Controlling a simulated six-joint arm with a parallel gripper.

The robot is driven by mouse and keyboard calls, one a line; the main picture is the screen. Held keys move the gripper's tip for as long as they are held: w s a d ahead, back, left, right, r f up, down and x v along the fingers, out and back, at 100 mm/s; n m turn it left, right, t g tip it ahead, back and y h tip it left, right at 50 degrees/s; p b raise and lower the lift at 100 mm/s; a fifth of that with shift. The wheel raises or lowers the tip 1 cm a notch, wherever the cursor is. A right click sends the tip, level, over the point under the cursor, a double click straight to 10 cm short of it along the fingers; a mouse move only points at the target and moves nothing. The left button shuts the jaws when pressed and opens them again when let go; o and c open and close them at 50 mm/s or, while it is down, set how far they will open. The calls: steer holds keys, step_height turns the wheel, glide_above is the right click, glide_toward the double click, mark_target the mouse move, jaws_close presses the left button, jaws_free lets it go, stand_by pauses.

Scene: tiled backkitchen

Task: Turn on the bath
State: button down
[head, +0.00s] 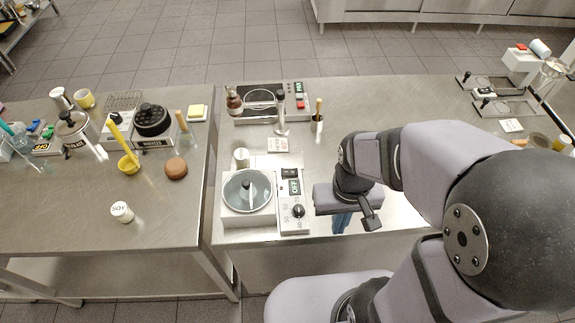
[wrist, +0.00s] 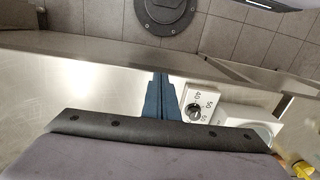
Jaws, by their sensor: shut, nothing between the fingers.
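The bath is a white box with a round glass lid (head: 248,191) at the front of the right-hand table. Its control panel (head: 294,226) is on its right side. The panel has a dark rocker switch (head: 289,173) at the back, a display reading OFF (head: 294,187), and a black dial (head: 298,211) with numbers around it. In the wrist view, the dial (wrist: 194,111) is just right of my fingers. My gripper (head: 341,224) has blue fingers, shut and empty, pointing down right of the panel and apart from it. The fingers also show in the wrist view (wrist: 160,98).
A white cup (head: 241,157) and a small label card (head: 278,145) are behind the bath. A hotplate unit (head: 270,100) stands farther back, with a small holder (head: 317,123) to its right.

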steer(key=shift+n, duration=0.4)
steer(key=w, duration=0.1)
steer(key=w+a, duration=0.2)
steer(key=w, duration=0.1)
steer(key=shift+w+f, duration=0.1)
steer(key=w+a+r+m, duration=0.1)
steer(key=w+a+r, duration=0.25)
steer(key=w, duration=0.55)
step_height(320, 180, up, 10)
steer(key=m+y, duration=0.2)
steer(key=m, duration=1.5)
glide_above(284, 172)
steer(key=d, duration=0.2)
steer(key=shift+d+f+m+p, duration=0.1)
steer(key=shift+d+m+p, duration=0.1)
steer(key=shift+m+p, duration=0.25)
steer(key=f+p, duration=0.1)
steer(key=f, duration=0.3)
steer(key=a+f+p, duration=0.1)
steer(key=f, duration=0.4)
steer(key=a+f+p, duration=0.1)
steer(key=f, duration=0.4)
